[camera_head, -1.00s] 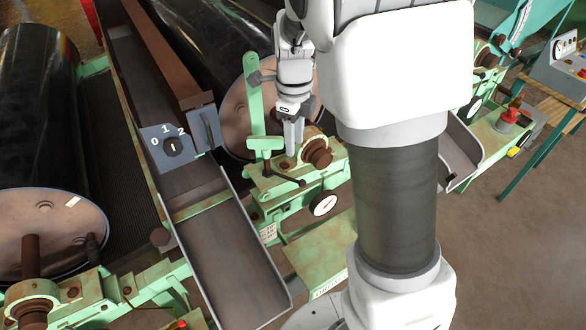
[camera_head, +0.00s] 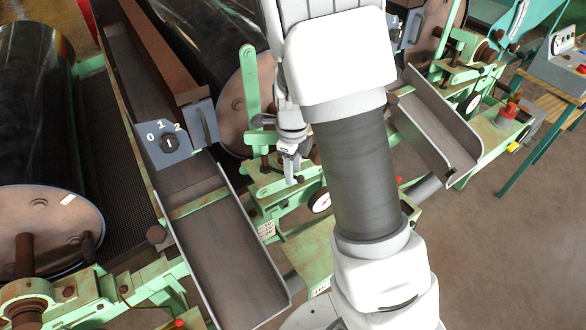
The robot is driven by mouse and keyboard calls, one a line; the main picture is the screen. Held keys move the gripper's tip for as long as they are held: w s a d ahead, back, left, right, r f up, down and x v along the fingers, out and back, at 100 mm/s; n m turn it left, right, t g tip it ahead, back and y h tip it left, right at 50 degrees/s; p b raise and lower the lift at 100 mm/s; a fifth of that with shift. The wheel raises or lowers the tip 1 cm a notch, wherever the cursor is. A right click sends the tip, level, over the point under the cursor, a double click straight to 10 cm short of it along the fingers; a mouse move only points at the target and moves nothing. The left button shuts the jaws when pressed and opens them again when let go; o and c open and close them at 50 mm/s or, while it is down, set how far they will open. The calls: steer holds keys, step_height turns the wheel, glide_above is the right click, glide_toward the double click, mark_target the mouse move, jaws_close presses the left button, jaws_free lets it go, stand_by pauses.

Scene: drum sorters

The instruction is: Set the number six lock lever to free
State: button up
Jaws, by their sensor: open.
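My gripper (camera_head: 289,168) points down at the green bearing bracket (camera_head: 262,187) on the front of the middle drum sorter. It is open, and my arm hides much of the area right of it. A small dark lever (camera_head: 265,163) stands on this bracket just left of the fingers. It looks like a lock lever, but I cannot read a number on it or tell its setting. A small label plate (camera_head: 267,229) below is too small to read. I cannot tell whether the fingers touch the lever.
A tall green handle (camera_head: 251,80) rises left of my gripper. A grey chute (camera_head: 225,250) and a 0-1-2 dial (camera_head: 169,144) lie to the left. Another chute (camera_head: 440,135) is on the right, beside a red button (camera_head: 507,115). A round gauge (camera_head: 319,200) sits below. Open floor (camera_head: 510,240) lies at the lower right.

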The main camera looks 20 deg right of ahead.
jaws_close()
stand_by(1.3)
